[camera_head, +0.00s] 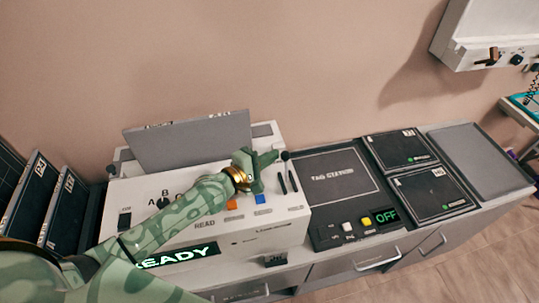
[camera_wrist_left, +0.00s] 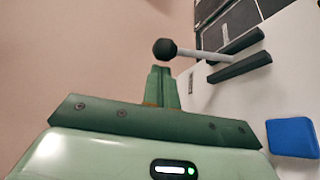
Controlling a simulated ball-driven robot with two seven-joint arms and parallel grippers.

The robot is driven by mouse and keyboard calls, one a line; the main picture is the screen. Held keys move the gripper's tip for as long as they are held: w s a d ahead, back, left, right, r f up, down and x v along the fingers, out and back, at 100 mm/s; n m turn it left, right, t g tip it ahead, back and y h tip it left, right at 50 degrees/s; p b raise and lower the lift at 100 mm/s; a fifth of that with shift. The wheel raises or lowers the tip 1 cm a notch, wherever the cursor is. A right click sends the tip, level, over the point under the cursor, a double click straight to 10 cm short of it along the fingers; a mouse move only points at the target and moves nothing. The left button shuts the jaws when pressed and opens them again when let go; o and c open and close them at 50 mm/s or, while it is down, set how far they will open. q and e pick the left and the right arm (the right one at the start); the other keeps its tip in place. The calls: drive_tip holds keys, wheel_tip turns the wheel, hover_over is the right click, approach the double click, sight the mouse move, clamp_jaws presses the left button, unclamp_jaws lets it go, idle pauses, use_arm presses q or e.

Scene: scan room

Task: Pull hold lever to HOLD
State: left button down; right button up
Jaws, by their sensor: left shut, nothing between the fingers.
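The hold lever shows best in the left wrist view, as a pale rod with a black ball knob (camera_wrist_left: 165,49) rising between two black bars (camera_wrist_left: 240,57). In the head view its dark knob (camera_head: 285,156) is at the right end of the white machine (camera_head: 255,238). My left gripper (camera_head: 270,157) is shut and empty, just left of the knob. In the left wrist view the closed fingertips (camera_wrist_left: 162,72) sit close to the knob; I cannot tell whether they touch. My right gripper is not in view.
An orange button (camera_head: 232,204) and a blue button (camera_head: 262,198) are below my gripper. My left arm covers part of the machine front and the green READY display (camera_head: 180,255). To the right are a dark panel with an OFF display (camera_head: 386,216) and black trays (camera_head: 435,192).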

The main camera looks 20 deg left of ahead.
use_arm(q)
drive_tip(key=shift+s+d+r+m+b, duration=0.2)
drive_tip(key=shift+s+m+b, duration=0.15)
drive_tip(key=shift+m, duration=0.15)
idle(0.4)
drive_tip(key=shift+s+d+t, duration=0.1)
drive_tip(key=shift+t, duration=0.2)
drive_tip(key=s+m+b, duration=0.1)
drive_tip(key=s+d+m+t+h+b, duration=0.1)
drive_tip(key=m, duration=0.1)
drive_tip(key=shift+d+r, duration=0.1)
drive_tip(key=shift+r, duration=0.05)
drive_tip(key=shift+s+d+r+m+t, duration=0.1)
drive_tip(key=shift+s+d+m+t, duration=0.1)
drive_tip(key=shift+m+t, duration=0.25)
drive_tip(key=shift+s+d, duration=0.35)
drive_tip(key=shift+s, duration=0.15)
drive_tip(key=v, duration=1.6)
drive_tip(key=shift+a, duration=0.15)
